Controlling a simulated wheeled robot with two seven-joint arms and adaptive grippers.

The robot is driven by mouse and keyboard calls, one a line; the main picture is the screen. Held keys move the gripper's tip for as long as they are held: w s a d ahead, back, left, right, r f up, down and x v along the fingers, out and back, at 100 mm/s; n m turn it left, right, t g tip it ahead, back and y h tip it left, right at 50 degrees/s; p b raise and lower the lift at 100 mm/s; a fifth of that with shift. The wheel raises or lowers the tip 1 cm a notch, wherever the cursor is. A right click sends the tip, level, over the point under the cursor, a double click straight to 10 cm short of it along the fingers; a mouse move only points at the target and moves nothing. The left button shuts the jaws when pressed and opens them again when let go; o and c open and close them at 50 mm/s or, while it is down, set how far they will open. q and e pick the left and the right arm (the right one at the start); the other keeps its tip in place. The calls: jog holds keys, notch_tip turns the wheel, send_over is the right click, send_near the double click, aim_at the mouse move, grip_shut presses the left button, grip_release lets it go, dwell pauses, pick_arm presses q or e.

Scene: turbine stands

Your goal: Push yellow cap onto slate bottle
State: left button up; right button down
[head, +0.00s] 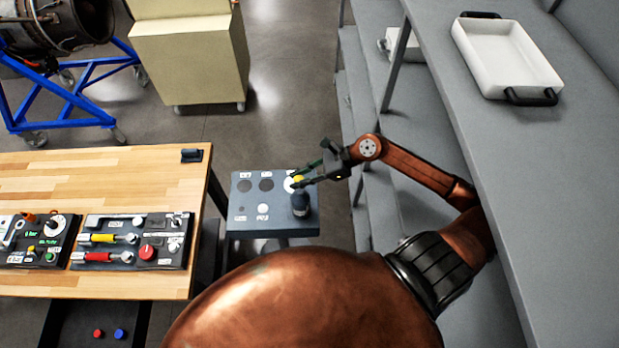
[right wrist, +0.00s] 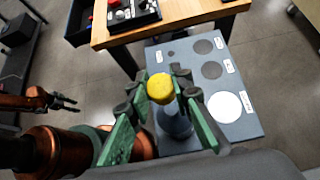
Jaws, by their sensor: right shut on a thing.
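The yellow cap (head: 298,179) is between the fingertips of my right gripper (head: 299,181), which is shut on it. In the right wrist view the cap (right wrist: 160,88) shows between the green-sided fingers. The slate bottle (head: 301,205) stands upright on the small dark stand (head: 275,231), just below the cap. In the right wrist view the bottle (right wrist: 174,124) is partly hidden by the cap and fingers. I cannot tell whether cap and bottle touch. My left gripper (right wrist: 66,103) shows small at the left of the right wrist view, open and empty, away from the stand.
The stand has dark and white round spots with labels. A wooden workbench (head: 120,180) with tool panels is on the left. A grey shelf (head: 510,170) with a white tray (head: 505,60) runs along the right. A beige cabinet (head: 190,60) stands behind on open floor.

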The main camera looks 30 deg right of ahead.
aim_at(300, 194)
jog(key=shift+f, duration=0.75)
jog(key=shift+f+b, duration=0.5)
jog(key=shift+f, duration=0.3)
jog(key=shift+f+b, duration=0.85)
jog(key=shift+b, duration=0.1)
jog(key=shift+f+b, duration=0.15)
jog(key=shift+b, duration=0.25)
jog(key=shift+f+b, duration=0.15)
jog(key=shift+b, duration=0.3)
